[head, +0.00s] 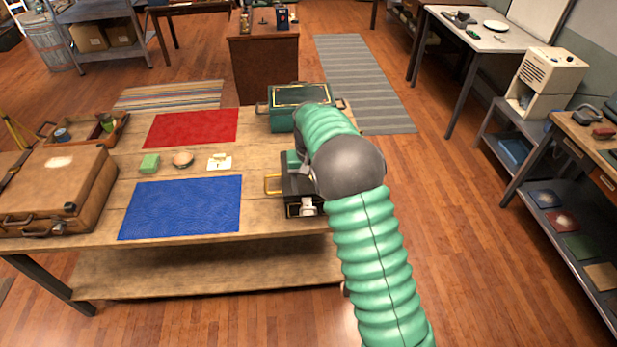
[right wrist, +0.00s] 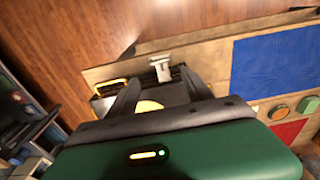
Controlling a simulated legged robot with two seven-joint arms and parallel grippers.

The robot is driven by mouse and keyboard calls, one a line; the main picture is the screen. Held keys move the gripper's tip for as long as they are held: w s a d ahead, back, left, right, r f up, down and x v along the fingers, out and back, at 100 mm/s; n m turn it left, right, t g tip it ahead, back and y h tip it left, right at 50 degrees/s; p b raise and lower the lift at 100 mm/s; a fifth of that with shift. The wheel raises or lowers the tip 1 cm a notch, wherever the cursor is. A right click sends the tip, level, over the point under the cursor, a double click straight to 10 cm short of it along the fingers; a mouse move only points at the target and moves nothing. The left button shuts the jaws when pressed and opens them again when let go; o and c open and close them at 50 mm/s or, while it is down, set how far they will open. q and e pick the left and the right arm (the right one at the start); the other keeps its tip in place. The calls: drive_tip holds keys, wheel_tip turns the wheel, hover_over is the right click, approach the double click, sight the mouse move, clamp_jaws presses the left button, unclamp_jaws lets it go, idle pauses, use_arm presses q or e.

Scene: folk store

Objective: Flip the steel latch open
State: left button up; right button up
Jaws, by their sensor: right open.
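The steel latch (head: 307,207) is a small silvery piece on the front face of a dark box (head: 289,208) with yellow trim, at the front right of the wooden table. In the right wrist view the latch (right wrist: 160,68) shows just beyond the fingertips, at the edge of the dark box (right wrist: 172,92). My right gripper (right wrist: 160,82) is open, its two dark fingers apart over the box with nothing held. In the head view my dark wrist joint and green arm hide most of this gripper and part of the box. My left gripper is not in view.
A blue mat (head: 182,208) lies left of the box, with a red mat (head: 192,127) behind. A teal case (head: 283,119) stands behind the box. A brown suitcase (head: 52,190) is at the left.

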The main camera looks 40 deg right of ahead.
wheel_tip(320, 180, up, 5)
drive_tip(key=shift+s+r, duration=0.1)
idle(0.7)
